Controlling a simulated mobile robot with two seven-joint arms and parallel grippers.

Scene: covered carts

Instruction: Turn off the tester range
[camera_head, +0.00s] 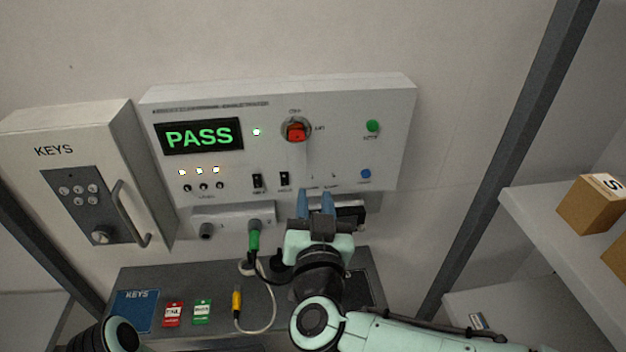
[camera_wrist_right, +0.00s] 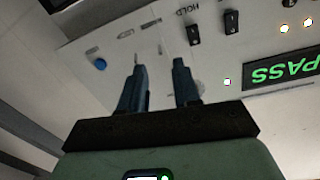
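The tester (camera_head: 350,95) is a white wall box with a green PASS display (camera_head: 198,136). Its range knob (camera_head: 296,130) is red-orange and round, right of the display. A green button (camera_head: 372,126) and a blue button (camera_head: 365,174) sit at the right, and two black rocker switches (camera_head: 270,180) below the middle. My right gripper (camera_head: 316,196) is open and empty, its two blue fingers pointing up in front of the panel's lower part, below the knob. In the wrist view the gripper (camera_wrist_right: 158,75) shows a gap between its fingers; the knob is not visible there. My left gripper is out of view.
A keys box (camera_head: 75,150) with keypad and handle hangs at the left. A green-sleeved plug (camera_head: 254,238) is at the tester's lower edge. A dark shelf (camera_head: 265,300) below carries a blue KEYS book, red and green tags and a yellow-ended cable. Cartons (camera_head: 590,205) stand on a right shelf.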

